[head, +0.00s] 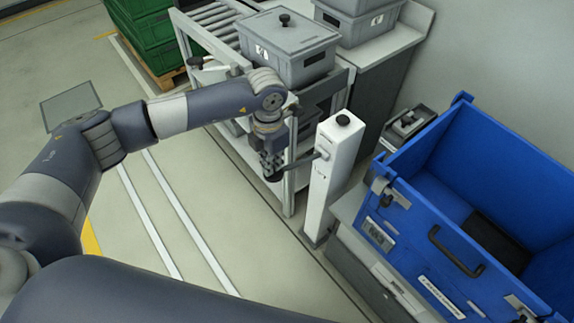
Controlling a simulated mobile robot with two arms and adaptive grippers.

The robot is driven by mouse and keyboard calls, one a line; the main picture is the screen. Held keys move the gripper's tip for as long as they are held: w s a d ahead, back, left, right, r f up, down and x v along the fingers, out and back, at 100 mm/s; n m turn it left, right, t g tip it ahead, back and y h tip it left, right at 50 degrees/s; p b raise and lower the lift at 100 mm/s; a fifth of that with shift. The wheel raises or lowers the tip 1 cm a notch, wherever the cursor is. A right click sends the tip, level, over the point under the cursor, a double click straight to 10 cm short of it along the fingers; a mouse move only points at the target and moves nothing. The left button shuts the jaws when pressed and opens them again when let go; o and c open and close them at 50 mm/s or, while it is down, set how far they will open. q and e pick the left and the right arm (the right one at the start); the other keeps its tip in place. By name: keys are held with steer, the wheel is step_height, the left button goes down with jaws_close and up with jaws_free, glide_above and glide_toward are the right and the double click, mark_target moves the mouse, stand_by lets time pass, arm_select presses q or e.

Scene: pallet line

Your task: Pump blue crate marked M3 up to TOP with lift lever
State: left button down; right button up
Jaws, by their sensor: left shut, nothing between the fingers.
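The large blue crate (452,240) stands at the right on a grey lift unit. It is open at the top, and a dark item lies inside. Its white labels are too small to read, so I cannot make out M3. A white post (333,180) with a black knob stands left of the crate. The grey lift lever (305,160) sticks out from the post to the left. My left gripper (271,175) is shut and empty, pointing down at the lever's outer end. I cannot tell whether it touches the lever. No TOP mark is readable. My right gripper is out of view.
A grey lidded bin (288,50) sits on a roller conveyor frame behind my left arm. Another grey bin (358,22) stands on a bench at the back. Green crates (140,35) are stacked on a pallet.

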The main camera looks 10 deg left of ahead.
arm_select(q)
steer(key=shift+f+b, duration=0.8)
steer(key=shift+f, duration=0.25)
steer(key=shift+r, duration=0.1)
steer(key=shift+s+a+f+b, duration=0.15)
steer(key=shift+f+b, duration=0.15)
steer(key=shift+f, duration=0.15)
steer(key=shift+s+a+f+b, duration=0.1)
steer(key=shift+f+b, duration=0.15)
steer(key=shift+f, duration=0.15)
steer(key=shift+s+f+b, duration=0.1)
steer(key=shift+f+b, duration=0.45)
steer(key=shift+f, duration=0.1)
steer(key=shift+r+p, duration=0.4)
steer(key=shift+r, duration=0.2)
steer(key=shift+w+d+r+p, duration=0.15)
steer(key=shift+r+p, duration=0.1)
steer(key=shift+r, duration=0.35)
steer(key=shift+w+d+r+p, duration=0.15)
steer(key=shift+r+p, duration=0.15)
steer(key=shift+r, duration=0.3)
steer(key=shift+w+d+r+p, duration=0.15)
steer(key=shift+r+p, duration=0.1)
steer(key=shift+r, duration=0.35)
steer(key=shift+a, duration=0.15)
steer(key=shift+r, duration=0.1)
